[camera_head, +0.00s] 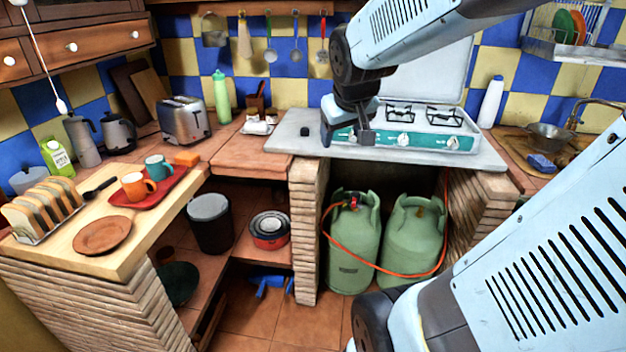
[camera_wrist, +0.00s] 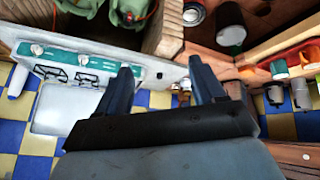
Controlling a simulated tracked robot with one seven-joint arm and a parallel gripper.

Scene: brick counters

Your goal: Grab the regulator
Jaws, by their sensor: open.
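The regulator (camera_head: 355,200) appears as a small red and dark fitting on top of the left green gas cylinder (camera_head: 353,247), under the stove counter. An orange hose (camera_head: 335,240) runs from this area across both cylinders. My gripper (camera_head: 346,140) is open and empty, above and in front of the stove's left end, higher than the regulator and apart from it. In the wrist view, my open gripper's fingers (camera_wrist: 163,75) show with nothing between them.
The stove (camera_head: 410,135) sits on a grey counter slab (camera_head: 300,145) over the cylinder recess. Brick pillars (camera_head: 304,230) flank this recess. A second green cylinder (camera_head: 413,240) stands right of the first. A wooden counter (camera_head: 75,235) with cups and toast is at left.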

